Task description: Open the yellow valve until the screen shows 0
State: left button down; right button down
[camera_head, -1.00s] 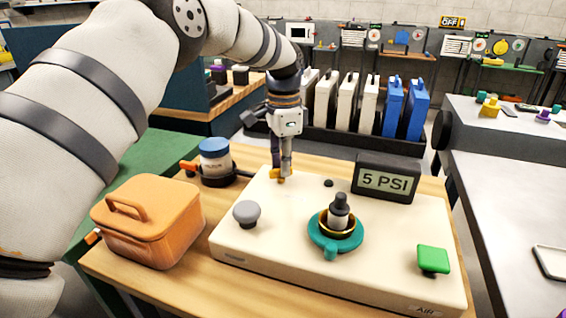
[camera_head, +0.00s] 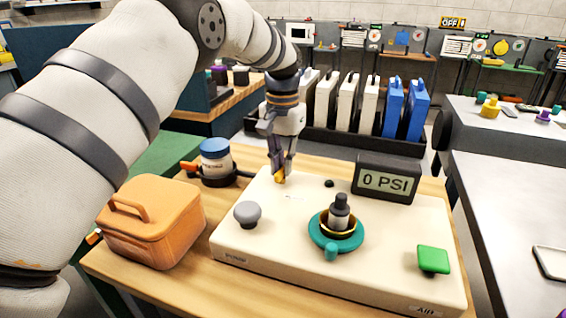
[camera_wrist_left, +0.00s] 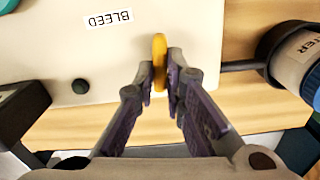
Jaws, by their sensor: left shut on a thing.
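The yellow valve (camera_head: 279,176) stands at the back left edge of the cream panel (camera_head: 300,260). My left gripper (camera_head: 283,168) comes down on it from above and is shut on it. In the left wrist view the yellow valve (camera_wrist_left: 160,62) lies between the two fingertips of my left gripper (camera_wrist_left: 166,85), beside the BLEED label (camera_wrist_left: 109,20). The screen (camera_head: 386,181) at the back right of the panel reads 0 PSI. My right gripper is not in view.
The panel also carries a grey knob (camera_head: 247,214), a teal ring (camera_head: 322,237) around a dark fitting (camera_head: 339,212) and a green button (camera_head: 433,260). An orange lidded box (camera_head: 150,225) and a blue-capped jar (camera_head: 215,158) stand left of it on the wooden table (camera_head: 195,272).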

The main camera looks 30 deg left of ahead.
pick_arm(q)
jog(key=shift+n, duration=0.4)
jog(key=c, duration=1.7)
grip_release()
jog(key=shift+o, duration=0.2)
notch_tip(320, 180, up, 12)
